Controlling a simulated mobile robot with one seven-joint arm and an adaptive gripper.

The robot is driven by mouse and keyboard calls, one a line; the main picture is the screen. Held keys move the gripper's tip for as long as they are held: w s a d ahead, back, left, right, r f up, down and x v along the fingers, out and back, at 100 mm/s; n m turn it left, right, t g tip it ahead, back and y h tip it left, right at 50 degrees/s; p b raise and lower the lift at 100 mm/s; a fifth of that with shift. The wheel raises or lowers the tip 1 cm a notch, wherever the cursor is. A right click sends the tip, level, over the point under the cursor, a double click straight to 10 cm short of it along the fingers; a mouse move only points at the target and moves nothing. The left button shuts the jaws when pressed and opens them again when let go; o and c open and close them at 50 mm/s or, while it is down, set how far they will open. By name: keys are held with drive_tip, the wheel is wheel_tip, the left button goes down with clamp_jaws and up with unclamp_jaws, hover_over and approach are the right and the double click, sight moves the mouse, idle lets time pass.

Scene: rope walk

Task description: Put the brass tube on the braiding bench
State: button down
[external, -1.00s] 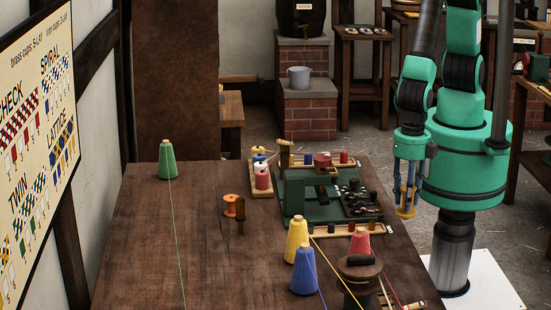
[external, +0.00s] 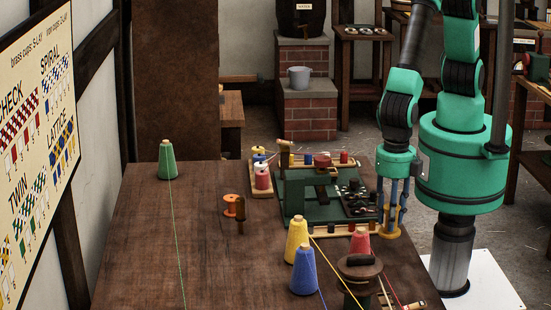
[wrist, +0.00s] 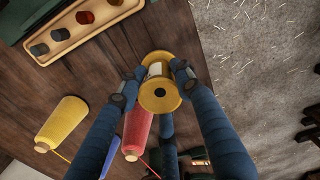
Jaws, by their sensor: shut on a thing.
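The brass tube (wrist: 158,92) is a gold-coloured, spool-like tube with wide round flanges and a pale label, seen from one end in the wrist view. My gripper (external: 391,222) is shut on it, with blue fingers on both sides. In the external view the tube's gold end (external: 391,232) shows low between the fingertips. The braiding bench, which I take to be the dark wooden table (external: 195,235), lies left of my gripper. The tube is at the bench's right edge in the picture; its height above the top is hard to tell.
A green machine (external: 293,203) and a wooden rack of dark and coloured pegs (wrist: 85,28) stand near this edge. Yellow (external: 297,240), blue (external: 303,272) and red (external: 360,243) cones stand nearer the camera. The bench's left middle is mostly clear, crossed by a green thread.

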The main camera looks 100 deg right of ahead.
drive_tip(key=shift+f, duration=0.1)
drive_tip(key=shift+f+b, duration=0.5)
drive_tip(key=shift+f, duration=1.15)
drive_tip(key=shift+f, duration=0.15)
drive_tip(key=c, duration=1.2)
unclamp_jaws()
wheel_tip(320, 180, up, 12)
drive_tip(key=shift+r+p, duration=0.15)
drive_tip(key=shift+p, duration=1.05)
